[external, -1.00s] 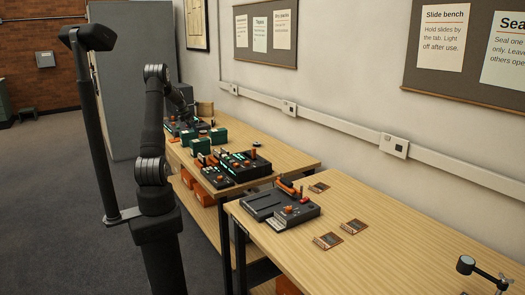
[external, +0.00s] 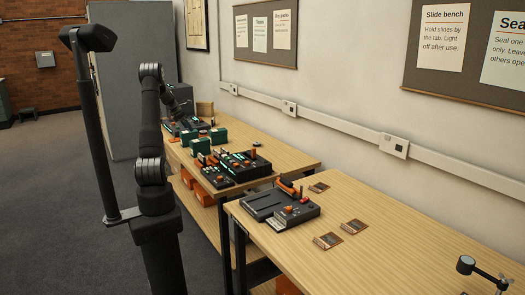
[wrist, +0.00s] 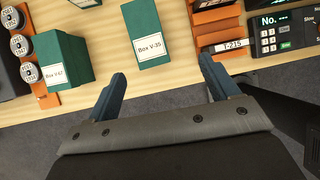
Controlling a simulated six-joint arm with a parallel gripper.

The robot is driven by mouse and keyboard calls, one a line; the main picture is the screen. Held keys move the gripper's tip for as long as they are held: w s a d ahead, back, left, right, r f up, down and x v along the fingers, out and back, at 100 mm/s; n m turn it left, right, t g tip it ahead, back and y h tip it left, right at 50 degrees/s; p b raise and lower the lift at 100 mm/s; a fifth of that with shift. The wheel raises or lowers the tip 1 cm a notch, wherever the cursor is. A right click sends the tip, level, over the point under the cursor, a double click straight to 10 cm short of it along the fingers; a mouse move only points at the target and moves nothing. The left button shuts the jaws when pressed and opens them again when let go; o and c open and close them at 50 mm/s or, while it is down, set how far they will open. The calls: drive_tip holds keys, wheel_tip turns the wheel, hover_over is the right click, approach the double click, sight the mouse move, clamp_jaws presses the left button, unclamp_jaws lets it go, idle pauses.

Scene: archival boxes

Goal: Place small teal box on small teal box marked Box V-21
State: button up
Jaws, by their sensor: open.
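In the wrist view a teal box labelled Box V-35 (wrist: 150,38) stands on the wooden bench, just ahead of the gap between my fingers. A sliver of another teal box (wrist: 85,2) shows at the top edge. I cannot read a V-21 label anywhere. My gripper (wrist: 162,68) is open and empty, its fingers apart near the bench's front edge. In the external view several teal boxes (external: 189,139) stand on the far bench, with labels too small to read.
An orange rack (wrist: 215,25) and a dark device (wrist: 280,30) stand right of the boxes in the wrist view. The nearer bench (external: 400,245) holds a grey device (external: 280,204) and small cards.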

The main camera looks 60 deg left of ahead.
drive_tip(key=s+f+t, duration=0.4)
drive_tip(key=s, duration=0.2)
drive_tip(key=t+y, duration=0.1)
drive_tip(key=t, duration=0.3)
approach(197, 141)
drive_tip(key=shift+a+x, duration=0.2)
drive_tip(key=shift+x, duration=2.4)
drive_tip(key=shift+a+x, duration=0.15)
drive_tip(key=shift+x, duration=2.45)
drive_tip(key=c, duration=1.2)
drive_tip(key=shift+r, duration=0.1)
drive_tip(key=shift+c, duration=0.8)
drive_tip(key=shift+r, duration=0.15)
